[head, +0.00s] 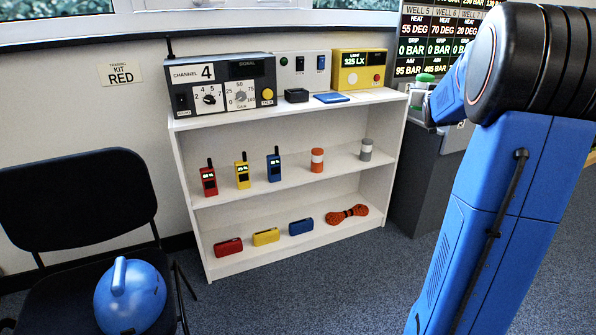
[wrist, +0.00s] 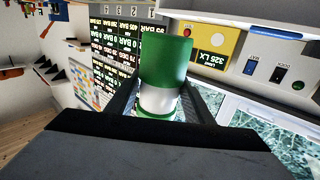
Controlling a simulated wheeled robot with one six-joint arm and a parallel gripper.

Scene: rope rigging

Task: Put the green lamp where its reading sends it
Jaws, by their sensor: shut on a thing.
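The green lamp (wrist: 166,62) is a cylinder with a green upper part, a pale white band and a little green below it. My gripper (wrist: 158,103) is shut on it around the white band, with a dark finger on each side in the wrist view. Part of the lamp's lower end is hidden behind the gripper body. In the head view a small green top (head: 425,77) shows beside my blue wrist, partly covered. A yellow light meter (head: 358,70) on the shelf top reads 325 LX; it also shows in the wrist view (wrist: 215,52).
A wall board (head: 438,45) lists wells with heat and grip values, partly hidden by my arm. The white shelf (head: 285,155) holds a channel-4 radio (head: 222,82), handsets, batteries and orange rope (head: 347,214). A black chair (head: 80,200) with a blue helmet (head: 130,298) stands left. Carpet between is clear.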

